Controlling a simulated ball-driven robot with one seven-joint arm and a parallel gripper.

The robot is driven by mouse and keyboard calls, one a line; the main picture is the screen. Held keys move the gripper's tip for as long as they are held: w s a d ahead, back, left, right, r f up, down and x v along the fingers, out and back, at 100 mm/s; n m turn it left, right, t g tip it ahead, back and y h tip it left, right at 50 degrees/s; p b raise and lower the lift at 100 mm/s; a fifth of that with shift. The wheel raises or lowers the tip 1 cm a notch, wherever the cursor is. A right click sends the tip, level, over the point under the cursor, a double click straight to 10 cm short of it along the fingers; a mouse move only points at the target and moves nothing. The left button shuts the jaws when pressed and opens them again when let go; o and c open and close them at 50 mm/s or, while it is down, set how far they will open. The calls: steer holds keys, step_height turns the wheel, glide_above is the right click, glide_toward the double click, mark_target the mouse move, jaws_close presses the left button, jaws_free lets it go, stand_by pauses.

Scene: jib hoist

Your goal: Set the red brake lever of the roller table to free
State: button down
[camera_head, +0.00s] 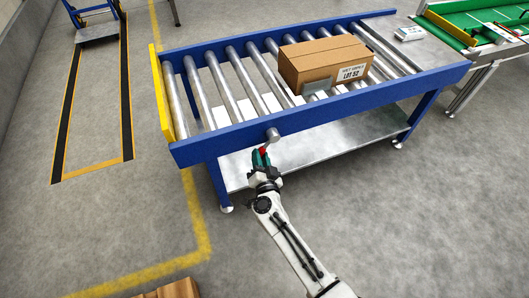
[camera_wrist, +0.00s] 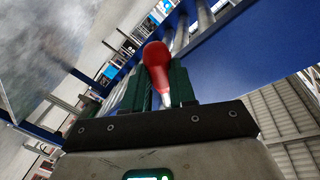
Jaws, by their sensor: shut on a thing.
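The roller table (camera_head: 330,112) has a blue frame with steel rollers. Its brake lever has a round grey hub (camera_head: 273,134) on the near blue rail. Its red grip (camera_head: 264,150) points down from the hub, tilted slightly left. My gripper (camera_head: 261,158) is at the red grip, just below the near rail, and is shut on it. In the wrist view the red grip (camera_wrist: 157,56) stands out between the dark green fingers (camera_wrist: 155,90) of my gripper. The fingers hide part of the lever in the head view. I cannot read any brake markings.
A cardboard box (camera_head: 311,62) labelled LOT 52 lies on the rollers. A yellow end stop (camera_head: 161,92) stands at the table's left end. A small white device (camera_head: 409,33) sits on the plate at the right. A green conveyor (camera_head: 480,18) stands far right.

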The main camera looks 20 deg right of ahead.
steer(key=r+m+p, duration=0.1)
steer(key=a+r+m+p, duration=0.1)
steer(key=p, duration=0.1)
steer(key=a+r+m+p, duration=0.1)
steer(key=m+p, duration=0.1)
steer(key=shift+r+g+y, duration=0.1)
steer(key=shift+g+y, duration=0.2)
steer(key=r+m+p, duration=0.1)
steer(key=r+m+y+p, duration=0.1)
steer(key=m+p, duration=0.1)
steer(key=shift+a+p, duration=0.3)
steer(key=shift+a+r+m+p, duration=0.1)
steer(key=shift+r+m+p, duration=0.5)
steer(key=shift+m+p, duration=0.35)
steer(key=c, duration=0.9)
jaws_free()
steer(key=shift+r, duration=0.1)
steer(key=s+p, duration=0.1)
steer(key=s, duration=0.2)
steer(key=s+r+p, duration=0.1)
steer(key=s+p, duration=0.1)
steer(key=s, duration=0.2)
steer(key=s+r+p, duration=0.1)
steer(key=s, duration=0.2)
steer(key=shift+s+a, duration=0.3)
steer(key=shift+a, duration=0.05)
